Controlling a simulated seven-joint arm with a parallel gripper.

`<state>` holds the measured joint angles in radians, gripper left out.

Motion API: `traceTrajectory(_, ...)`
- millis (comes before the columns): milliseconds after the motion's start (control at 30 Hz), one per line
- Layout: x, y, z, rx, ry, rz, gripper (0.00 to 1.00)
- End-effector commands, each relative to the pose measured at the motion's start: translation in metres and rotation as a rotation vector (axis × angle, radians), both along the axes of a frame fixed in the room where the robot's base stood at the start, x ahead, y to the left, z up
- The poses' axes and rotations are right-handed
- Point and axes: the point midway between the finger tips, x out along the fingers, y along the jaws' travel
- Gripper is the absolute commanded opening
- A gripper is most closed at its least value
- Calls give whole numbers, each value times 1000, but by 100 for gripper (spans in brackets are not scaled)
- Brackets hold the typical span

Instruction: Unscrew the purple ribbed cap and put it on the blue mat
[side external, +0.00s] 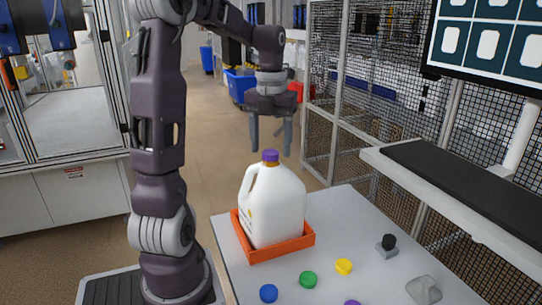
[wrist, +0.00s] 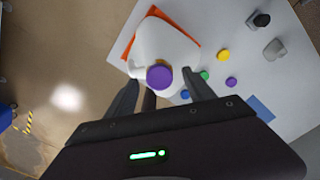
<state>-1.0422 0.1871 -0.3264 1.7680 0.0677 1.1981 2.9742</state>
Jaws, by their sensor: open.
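A white jug (side external: 272,207) with a handle stands upright in an orange tray (side external: 307,240) on the table. A purple cap (side external: 270,155) sits on its neck; the ribs are too small to make out. In the wrist view the cap (wrist: 159,78) appears between my two fingers. My gripper (side external: 271,146) is open and empty, pointing down just above the cap, with fingers apart on either side and no clear contact. A blue mat (wrist: 262,108) lies flat on the table in the wrist view; it is out of the side view.
Loose blue (side external: 268,293), green (side external: 308,279) and yellow (side external: 344,266) caps lie on the table, with another purple cap (side external: 353,302) at the front. A black-knobbed grey part (side external: 387,246) and a grey block (side external: 423,290) stand at the right.

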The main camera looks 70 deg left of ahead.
Motion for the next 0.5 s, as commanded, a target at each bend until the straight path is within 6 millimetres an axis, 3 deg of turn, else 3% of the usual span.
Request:
traceTrajectory(367,0,0,0,0,1,-58,62)
traceTrajectory(500,0,0,-9,-1,2,-58,62)
